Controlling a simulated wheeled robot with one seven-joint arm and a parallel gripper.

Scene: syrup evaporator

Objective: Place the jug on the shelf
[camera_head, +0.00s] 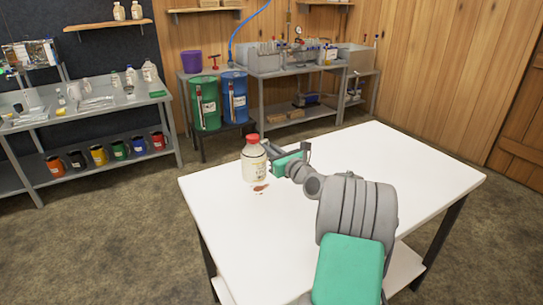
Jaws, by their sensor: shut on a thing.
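The jug (255,164) is cream coloured with a red cap and a label, and it is upright at the far left part of the white table (330,225). My gripper (268,151) is shut on the jug's upper part from the right. I cannot tell whether the jug's base touches the table. A wooden wall shelf (108,25) at the upper left holds two small jugs (119,11). Another wooden shelf (208,9) is on the back wall.
A metal bench (155,98) at left holds bottles above and several coloured mugs below. Green (205,102) and blue (234,97) drums stand at the back, beside the evaporator bench (285,72). Floor is open between the table and benches. The table's right side is clear.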

